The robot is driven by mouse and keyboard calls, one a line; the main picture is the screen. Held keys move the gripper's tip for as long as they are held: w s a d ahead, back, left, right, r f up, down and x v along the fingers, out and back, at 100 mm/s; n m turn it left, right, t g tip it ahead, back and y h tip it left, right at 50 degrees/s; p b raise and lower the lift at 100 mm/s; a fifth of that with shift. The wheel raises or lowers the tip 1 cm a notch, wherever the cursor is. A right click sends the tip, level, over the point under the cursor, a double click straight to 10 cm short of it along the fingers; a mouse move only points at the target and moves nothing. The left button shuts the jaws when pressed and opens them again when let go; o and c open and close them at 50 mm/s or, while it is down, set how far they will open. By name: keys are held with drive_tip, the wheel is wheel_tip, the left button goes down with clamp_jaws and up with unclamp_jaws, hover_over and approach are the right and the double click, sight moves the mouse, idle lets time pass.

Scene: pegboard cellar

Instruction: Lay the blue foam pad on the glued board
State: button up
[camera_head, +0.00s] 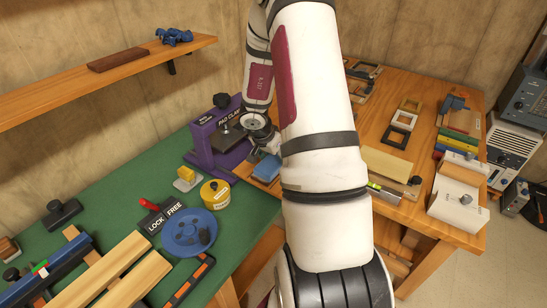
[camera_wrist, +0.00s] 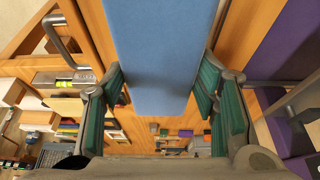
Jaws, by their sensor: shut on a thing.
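My gripper (camera_head: 264,143) is at the far side of the green bench, just right of the purple pad clamp (camera_head: 203,148). In the wrist view my gripper (camera_wrist: 160,88) has its teal-lined fingers on either side of the blue foam pad (camera_wrist: 160,45), shut on it. The pad extends out toward the top of that view. In the head view the blue foam pad (camera_head: 266,168) shows below the gripper, partly hidden by my arm. I cannot pick out the glued board with certainty; the clamp's inside is partly hidden.
A yellow round tin (camera_head: 215,194), a blue handwheel (camera_head: 189,232) and a LOCK/FREE lever plate (camera_head: 165,215) stand on the green bench (camera_head: 110,205). Wooden strips (camera_head: 125,283) lie at front left. The wooden table (camera_head: 430,215) at right holds frames, a pale board (camera_head: 389,164) and coloured blocks.

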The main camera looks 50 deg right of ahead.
sight(272, 158)
drive_tip(key=w+d, duration=0.3)
drive_tip(key=shift+w+f, duration=0.2)
drive_tip(key=shift+f, duration=1.75)
drive_tip(key=shift+f, duration=0.1)
drive_tip(key=o, duration=0.9)
drive_tip(key=shift+o, duration=0.2)
